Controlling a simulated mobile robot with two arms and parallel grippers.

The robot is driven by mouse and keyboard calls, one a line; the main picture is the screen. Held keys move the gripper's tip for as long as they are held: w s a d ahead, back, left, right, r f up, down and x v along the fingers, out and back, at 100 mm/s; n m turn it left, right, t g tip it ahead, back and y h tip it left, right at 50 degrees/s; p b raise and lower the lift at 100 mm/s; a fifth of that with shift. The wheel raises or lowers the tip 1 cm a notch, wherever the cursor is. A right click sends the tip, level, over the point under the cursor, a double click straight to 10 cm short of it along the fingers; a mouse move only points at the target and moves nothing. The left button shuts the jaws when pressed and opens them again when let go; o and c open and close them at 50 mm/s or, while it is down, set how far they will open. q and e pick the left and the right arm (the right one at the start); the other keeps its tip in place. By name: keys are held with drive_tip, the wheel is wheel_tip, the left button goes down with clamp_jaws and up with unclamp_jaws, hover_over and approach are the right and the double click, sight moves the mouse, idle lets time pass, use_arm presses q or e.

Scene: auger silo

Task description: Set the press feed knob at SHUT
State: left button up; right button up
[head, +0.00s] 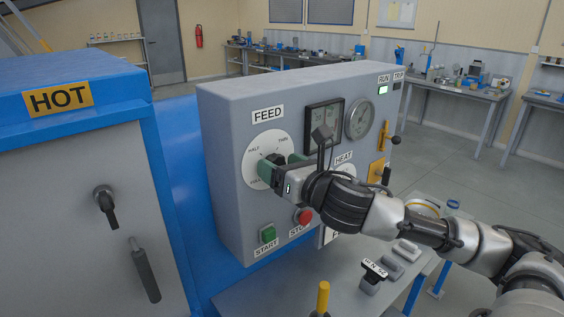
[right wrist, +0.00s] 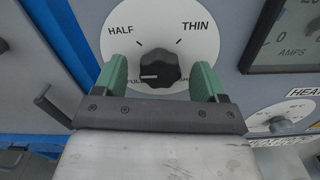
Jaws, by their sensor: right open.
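The press feed knob (right wrist: 158,66) is black and round, on a white dial (right wrist: 190,48) with HALF at upper left and THIN at upper right. Its white mark points to the lower left, toward a partly hidden label that looks like FULL. The SHUT label at lower right is mostly hidden by a finger. In the head view the dial (head: 256,146) sits under the FEED plate on the grey panel. My left gripper is not in view.
The panel (head: 227,185) also carries a green START button (head: 268,234), a red STOP button (head: 303,216), a meter and a gauge (head: 359,118). A HEAT dial is close to the right of the gripper. A blue-topped HOT cabinet (head: 75,190) stands left.

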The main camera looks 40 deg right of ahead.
drive_tip(key=c, duration=0.9)
